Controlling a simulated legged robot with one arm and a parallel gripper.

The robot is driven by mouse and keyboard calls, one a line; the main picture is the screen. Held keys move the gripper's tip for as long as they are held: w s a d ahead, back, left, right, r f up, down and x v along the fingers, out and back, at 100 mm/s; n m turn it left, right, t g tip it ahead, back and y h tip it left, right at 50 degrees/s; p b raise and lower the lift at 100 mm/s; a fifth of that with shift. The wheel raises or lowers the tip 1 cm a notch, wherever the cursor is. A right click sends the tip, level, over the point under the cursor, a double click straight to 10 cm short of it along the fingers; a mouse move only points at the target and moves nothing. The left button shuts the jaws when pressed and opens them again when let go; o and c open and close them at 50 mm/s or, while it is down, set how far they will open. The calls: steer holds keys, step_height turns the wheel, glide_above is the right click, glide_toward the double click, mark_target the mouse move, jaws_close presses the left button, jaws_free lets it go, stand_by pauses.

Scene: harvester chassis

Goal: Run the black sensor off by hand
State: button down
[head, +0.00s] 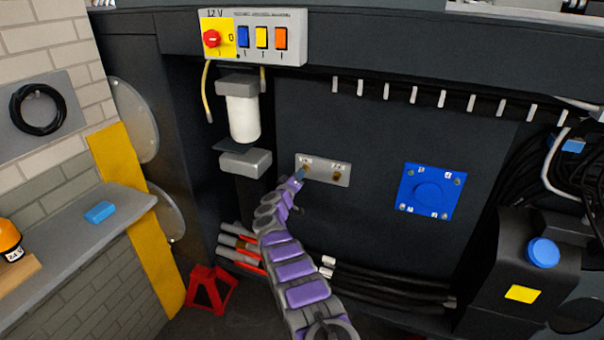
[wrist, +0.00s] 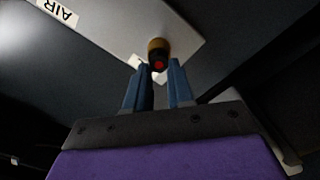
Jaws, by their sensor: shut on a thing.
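The black sensor (wrist: 158,63) shows in the wrist view as a small dark cylinder with a red end. Behind it is a brass fitting (wrist: 157,45) on a light grey plate (wrist: 125,22). My gripper (wrist: 159,73) has its two blue-grey fingers on either side of the sensor and is shut on it. In the head view my gripper (head: 298,180) reaches the left fitting of the small grey plate (head: 321,171) on the dark panel. The sensor itself is hidden there by the fingers. A second brass fitting (head: 337,176) sits to the right.
A white filter canister (head: 243,119) with grey brackets hangs up and left of my gripper. A blue square cover (head: 431,191) is to the right. A 12 V switch panel (head: 253,37) is above. Black hoses (head: 390,288) run below. A shelf (head: 75,225) stands left.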

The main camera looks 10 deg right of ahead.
steer(key=shift+d, duration=0.3)
steer(key=c, duration=1.4)
jaws_free()
steer(key=shift+o, duration=0.8)
steer(key=shift+w+f, duration=0.25)
steer(key=shift+w, duration=0.05)
steer(key=shift+o, duration=0.7)
steer(key=shift+w+d, duration=0.1)
steer(key=shift+o, duration=0.8)
steer(key=shift+r, duration=0.25)
steer(key=shift+o, duration=0.2)
steer(key=shift+a, duration=0.2)
steer(key=shift+a+r, duration=0.1)
steer(key=shift+a, duration=0.2)
steer(key=shift+c, duration=1.1)
steer(key=shift+s+p, duration=0.25)
steer(key=shift+p, duration=0.2)
